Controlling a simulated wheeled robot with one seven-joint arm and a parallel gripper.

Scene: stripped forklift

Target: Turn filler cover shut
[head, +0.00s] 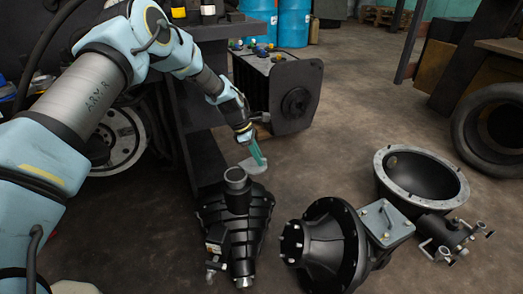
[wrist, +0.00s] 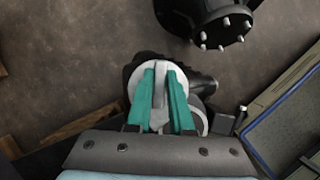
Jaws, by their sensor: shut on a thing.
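The filler cover (head: 249,167) is a light grey disc with a raised grey tab. It sits up and to the right of the open round filler neck (head: 236,176) on a black housing (head: 237,218), leaving the mouth showing. My gripper (head: 261,160) has teal fingers and is shut on the cover's tab. In the wrist view, the teal fingers (wrist: 160,92) stand on both sides of the tab, with the cover (wrist: 143,75) beneath them. The neck's pale rim (wrist: 202,119) shows partly at lower right, beside the cover; the fingers and cover hide part of it.
A black flanged housing (head: 327,242), a grey-rimmed bell casing (head: 421,178) and a small valve assembly (head: 447,236) lie on the floor to the right. A dark crate-like unit (head: 289,96) stands behind. Open floor lies between it and the casing.

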